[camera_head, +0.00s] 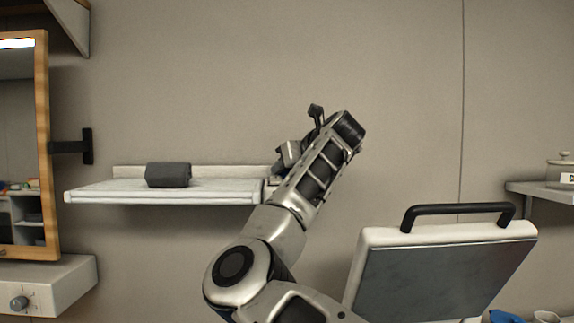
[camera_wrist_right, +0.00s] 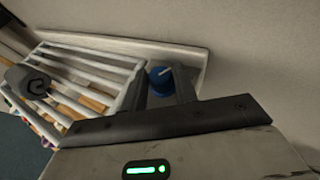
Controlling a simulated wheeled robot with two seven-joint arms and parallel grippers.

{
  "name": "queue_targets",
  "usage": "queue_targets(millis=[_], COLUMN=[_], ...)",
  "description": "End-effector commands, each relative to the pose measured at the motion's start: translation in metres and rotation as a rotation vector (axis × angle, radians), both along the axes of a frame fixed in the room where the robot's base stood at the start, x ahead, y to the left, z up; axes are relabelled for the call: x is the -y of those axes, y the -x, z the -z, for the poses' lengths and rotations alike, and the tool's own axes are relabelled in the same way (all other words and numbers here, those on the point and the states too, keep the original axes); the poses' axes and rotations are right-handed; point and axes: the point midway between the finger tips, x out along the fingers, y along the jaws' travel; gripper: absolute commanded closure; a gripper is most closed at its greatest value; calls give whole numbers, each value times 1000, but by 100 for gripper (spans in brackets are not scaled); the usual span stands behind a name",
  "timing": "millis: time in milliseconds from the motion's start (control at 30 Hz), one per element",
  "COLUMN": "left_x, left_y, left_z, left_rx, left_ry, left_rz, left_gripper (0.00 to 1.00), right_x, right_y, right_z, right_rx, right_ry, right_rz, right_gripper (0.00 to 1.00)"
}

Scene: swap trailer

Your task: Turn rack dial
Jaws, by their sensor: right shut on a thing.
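The rack (camera_head: 110,194) is a white wall shelf left of the middle in the head view. In the right wrist view its white bars (camera_wrist_right: 90,68) run to the upper left. The blue dial (camera_wrist_right: 160,84), with a pale pointer line, is at the rack's right end, by the wall. My right gripper (camera_wrist_right: 161,73) is shut on the dial, one finger on each side of it. In the head view my right gripper (camera_head: 280,170) is at the rack's right end, and my own wrist largely hides it and the dial. My left gripper is in neither view.
A dark grey roll (camera_head: 168,175) lies on the rack. A wood-framed mirror (camera_head: 44,150) is at the far left, above a white box with a knob (camera_head: 19,303). A grey-faced case with a black handle (camera_head: 440,280) is at the lower right. A shelf (camera_head: 540,190) is at the right edge.

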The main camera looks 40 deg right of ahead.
Motion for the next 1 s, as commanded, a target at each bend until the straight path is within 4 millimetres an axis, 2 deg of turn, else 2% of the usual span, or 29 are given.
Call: queue_targets(millis=[600,1000], left_x=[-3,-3], left_y=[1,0], left_z=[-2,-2], left_rx=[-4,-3], left_ry=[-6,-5], left_rz=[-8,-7], left_gripper=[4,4], right_x=[10,12], right_y=[0,-1], right_z=[-1,-1], right_rx=[4,4], right_ry=[0,0], right_rz=[-547,-751], right_gripper=[94,94])
